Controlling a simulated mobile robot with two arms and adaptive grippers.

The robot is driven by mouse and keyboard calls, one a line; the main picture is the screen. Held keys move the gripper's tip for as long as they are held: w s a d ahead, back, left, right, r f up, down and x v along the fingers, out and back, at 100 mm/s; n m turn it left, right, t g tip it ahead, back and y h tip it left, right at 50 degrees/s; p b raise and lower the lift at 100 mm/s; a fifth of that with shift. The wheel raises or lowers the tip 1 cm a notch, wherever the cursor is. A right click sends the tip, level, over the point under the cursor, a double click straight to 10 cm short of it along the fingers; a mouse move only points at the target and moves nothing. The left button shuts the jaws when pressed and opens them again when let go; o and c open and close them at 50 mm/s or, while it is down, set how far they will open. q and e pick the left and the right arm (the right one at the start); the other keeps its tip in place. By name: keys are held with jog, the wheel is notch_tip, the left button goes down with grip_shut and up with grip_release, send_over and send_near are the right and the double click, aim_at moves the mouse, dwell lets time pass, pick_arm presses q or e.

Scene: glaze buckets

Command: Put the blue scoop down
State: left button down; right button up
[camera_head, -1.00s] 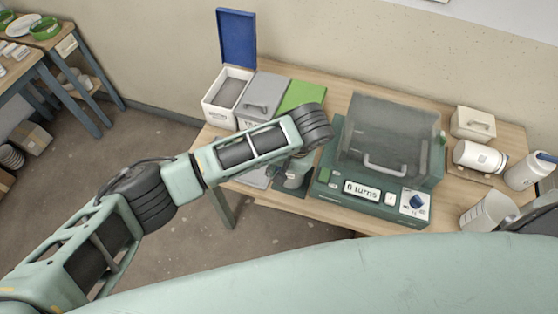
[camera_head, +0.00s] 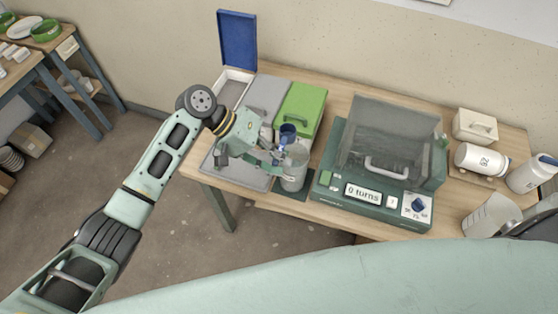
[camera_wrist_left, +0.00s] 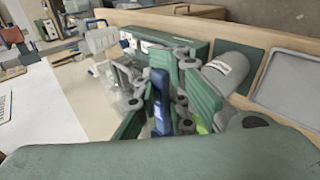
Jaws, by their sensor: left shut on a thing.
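My left gripper (camera_head: 278,158) is shut on the blue scoop (camera_head: 288,134). The scoop's cup shows in front of the green-lidded bin (camera_head: 304,100). In the left wrist view the blue handle (camera_wrist_left: 160,98) stands between the green fingers (camera_wrist_left: 178,92). A grey jar (camera_head: 294,177) with a pale label stands right beside the gripper; whether they touch I cannot tell. The jar also shows in the left wrist view (camera_wrist_left: 230,68). The scoop's lower part is hidden by the fingers. My right gripper is not in view.
A green machine (camera_head: 375,205) with a clear hood stands right of the jar. A grey tray (camera_head: 238,173) lies left of it. An open white bin (camera_head: 238,76) with a raised blue lid (camera_head: 237,38) and a grey-lidded bin (camera_head: 264,95) stand behind. White bottles (camera_head: 480,160) are far right.

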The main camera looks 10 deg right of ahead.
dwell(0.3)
pick_arm(q)
jog(key=shift+a+f, duration=0.1)
jog(key=shift+a, duration=0.1)
jog(key=w+a+n+t+b, duration=0.1)
jog(key=a+n+t+b, duration=0.8)
jog(key=a, duration=1.5)
jog(key=s+a+r+n+b, duration=0.3)
jog(key=s+a+b, duration=0.1)
jog(key=a, duration=0.1)
jog(key=shift+s+r+t+y, duration=0.25)
jog(key=shift+t+y, duration=0.15)
jog(key=shift+d+f, duration=0.1)
